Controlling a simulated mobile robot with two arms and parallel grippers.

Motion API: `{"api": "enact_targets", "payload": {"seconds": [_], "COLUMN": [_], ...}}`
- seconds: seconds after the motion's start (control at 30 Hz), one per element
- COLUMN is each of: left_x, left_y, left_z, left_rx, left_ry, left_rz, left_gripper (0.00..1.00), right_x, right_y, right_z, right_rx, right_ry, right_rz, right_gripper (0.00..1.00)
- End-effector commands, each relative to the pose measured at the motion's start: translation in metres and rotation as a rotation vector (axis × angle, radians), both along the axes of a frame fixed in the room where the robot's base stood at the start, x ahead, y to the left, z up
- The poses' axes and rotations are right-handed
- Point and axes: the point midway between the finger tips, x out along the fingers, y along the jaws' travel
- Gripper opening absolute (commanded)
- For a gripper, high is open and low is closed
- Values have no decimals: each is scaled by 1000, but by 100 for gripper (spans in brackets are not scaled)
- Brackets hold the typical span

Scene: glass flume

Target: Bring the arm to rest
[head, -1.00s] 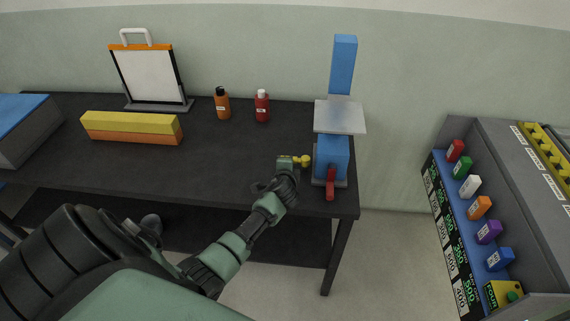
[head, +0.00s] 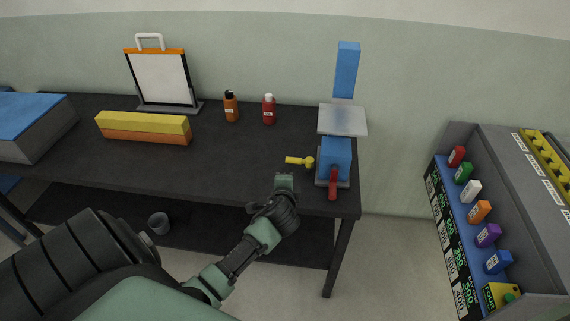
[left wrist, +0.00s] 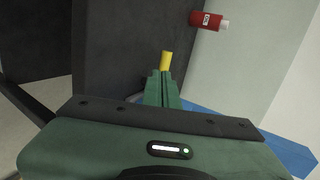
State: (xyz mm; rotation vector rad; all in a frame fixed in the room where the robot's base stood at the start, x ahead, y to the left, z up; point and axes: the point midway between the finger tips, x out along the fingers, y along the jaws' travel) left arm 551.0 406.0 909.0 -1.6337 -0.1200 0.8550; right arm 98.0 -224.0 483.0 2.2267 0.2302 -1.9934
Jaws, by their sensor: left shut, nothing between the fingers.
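My left gripper (head: 285,181) is at the front edge of the dark table (head: 235,165), below and to the left of the blue device (head: 336,160) with a red lever (head: 332,183). Its fingers are shut and empty. A small yellow piece (head: 299,161) lies by the device's left side, a little beyond the fingertips and apart from them in the head view. In the left wrist view the shut green fingers (left wrist: 160,88) point toward the yellow piece (left wrist: 166,61). My right gripper is in neither view.
On the table are a yellow and orange block (head: 143,128), a white board on a stand (head: 160,78), an orange bottle (head: 231,106), a red bottle (head: 269,110) and a grey box with a blue top (head: 35,110). A rack of coloured blocks (head: 480,211) stands at the right.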

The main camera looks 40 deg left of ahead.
Motion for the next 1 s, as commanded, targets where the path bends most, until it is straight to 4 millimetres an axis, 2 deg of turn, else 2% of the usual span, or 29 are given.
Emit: {"api": "enact_targets", "payload": {"seconds": [0.1, 0.27, 0.8, 0.87, 0.97, 1.0], "left_x": [-9, -12, -14, -21, -53, -71], "left_y": [-5, -7, -8, -14, -35, -48], "left_z": [4, 7, 6, 3, -8, -13], "left_rx": [0, 1, -10, -48, -195, -279], "left_ry": [1, 2, 2, 1, 14, 24], "left_rz": [0, 0, 4, 17, 76, 112], "left_gripper": [0, 0, 0, 0, 0, 0], "right_x": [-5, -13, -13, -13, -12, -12], "right_y": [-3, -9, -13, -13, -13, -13], "right_z": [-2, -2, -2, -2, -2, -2], "right_rx": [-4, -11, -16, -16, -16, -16], "right_ry": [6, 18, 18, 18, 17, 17], "right_rz": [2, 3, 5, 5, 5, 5], "right_gripper": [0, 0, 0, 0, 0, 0]}}
